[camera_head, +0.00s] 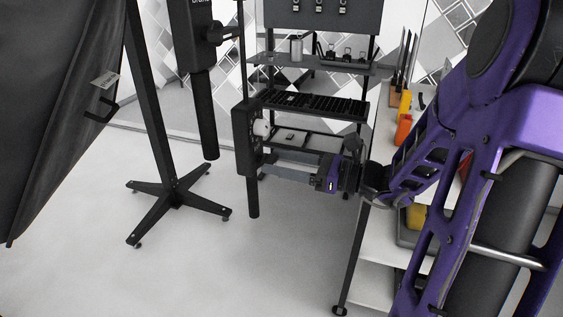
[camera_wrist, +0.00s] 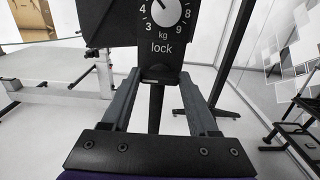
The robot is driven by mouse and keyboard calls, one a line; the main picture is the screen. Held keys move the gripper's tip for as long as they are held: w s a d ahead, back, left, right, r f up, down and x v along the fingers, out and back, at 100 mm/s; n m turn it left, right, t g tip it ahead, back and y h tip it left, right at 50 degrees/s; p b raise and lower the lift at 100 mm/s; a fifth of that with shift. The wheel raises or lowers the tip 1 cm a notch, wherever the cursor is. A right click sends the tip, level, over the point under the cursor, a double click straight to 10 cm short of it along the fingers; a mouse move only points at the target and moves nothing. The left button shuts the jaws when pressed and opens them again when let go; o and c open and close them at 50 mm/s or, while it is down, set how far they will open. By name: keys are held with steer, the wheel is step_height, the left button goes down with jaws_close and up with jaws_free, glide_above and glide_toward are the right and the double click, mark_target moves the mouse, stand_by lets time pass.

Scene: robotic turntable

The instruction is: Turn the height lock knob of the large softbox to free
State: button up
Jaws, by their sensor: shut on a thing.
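A black lock box (camera_head: 241,135) with a white round knob (camera_head: 262,128) on its right side hangs on a dark vertical pole. In the wrist view the white knob (camera_wrist: 167,11) sits at the top edge, ringed by white numbers, with "kg" and "lock" printed below; its upper part is cut off. My gripper (camera_head: 262,165) reaches in from the right, below the knob. Its fingers (camera_wrist: 161,76) close on either side of the box's narrow lower part, not on the knob. A large black softbox (camera_head: 62,90) fills the left of the head view.
A second black box with a side knob (camera_head: 214,33) is on a pole left of my gripper. A wheeled stand base (camera_head: 175,197) stands on the open white floor. Shelves (camera_head: 310,67) stand behind, and a white table (camera_head: 372,245) lies under my arm.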

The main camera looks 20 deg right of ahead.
steer(key=shift+c, duration=0.4)
steer(key=shift+n, duration=0.4)
steer(key=n+b, duration=0.2)
steer(key=n, duration=0.2)
steer(key=shift+f, duration=0.2)
steer(key=n+b, duration=0.2)
steer(key=n, duration=0.2)
steer(key=shift+s+n+b, duration=0.1)
steer(key=shift+n+b, duration=0.2)
steer(key=shift+b, duration=0.1)
steer(key=n, duration=0.4)
steer(key=shift+r, duration=0.1)
steer(key=n, duration=0.4)
steer(key=shift+n, duration=0.4)
steer(key=o, duration=1.4)
